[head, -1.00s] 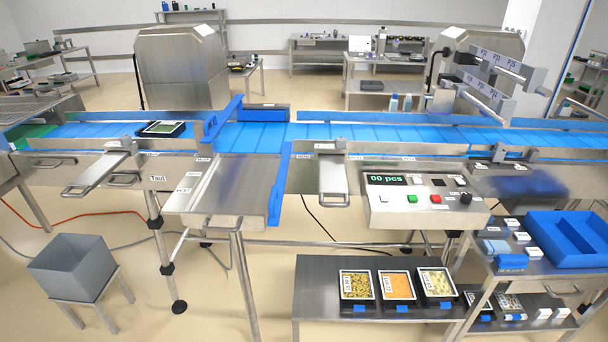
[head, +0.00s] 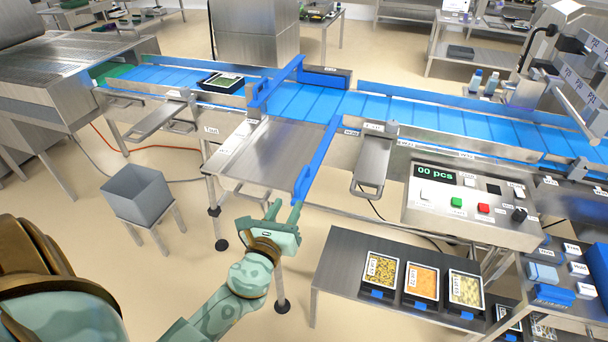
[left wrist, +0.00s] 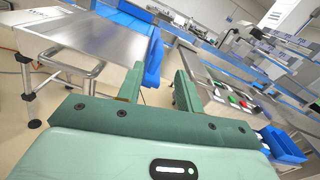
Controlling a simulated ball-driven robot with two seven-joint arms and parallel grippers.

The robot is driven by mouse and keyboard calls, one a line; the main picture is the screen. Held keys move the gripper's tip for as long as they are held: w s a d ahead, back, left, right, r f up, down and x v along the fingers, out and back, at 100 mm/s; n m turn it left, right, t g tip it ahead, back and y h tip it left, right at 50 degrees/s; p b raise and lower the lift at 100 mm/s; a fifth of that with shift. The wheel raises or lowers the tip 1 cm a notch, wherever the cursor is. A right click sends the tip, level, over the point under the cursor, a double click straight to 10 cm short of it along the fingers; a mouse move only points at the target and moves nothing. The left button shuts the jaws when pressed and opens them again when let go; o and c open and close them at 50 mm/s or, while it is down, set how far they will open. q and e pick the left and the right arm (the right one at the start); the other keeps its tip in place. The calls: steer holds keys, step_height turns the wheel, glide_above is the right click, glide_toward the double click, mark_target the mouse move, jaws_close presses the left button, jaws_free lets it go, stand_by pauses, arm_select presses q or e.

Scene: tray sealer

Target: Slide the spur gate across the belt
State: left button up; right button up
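A blue bar (head: 276,82) stands slantwise over the blue belt (head: 330,100) at the head of a steel side table (head: 270,150). A blue rail (head: 316,165) runs along that table's right edge; it also shows in the left wrist view (left wrist: 153,60). Steel slides with handles stick out from the belt's front at left (head: 160,116) and right (head: 371,165). I cannot tell for sure which part is the spur gate. My left gripper (head: 283,209) is open and empty, in front of the side table near the rail's front end. My right gripper is not in view.
A dark tray with green contents (head: 222,82) lies on the belt at left. The control box (head: 470,205) stands right of the right slide. A low shelf (head: 335,265) with filled trays lies below it. A grey bin (head: 138,195) stands at left.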

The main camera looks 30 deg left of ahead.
mark_target(298, 184)
arm_select(q)
steer(key=x, duration=1.1)
jaws_close()
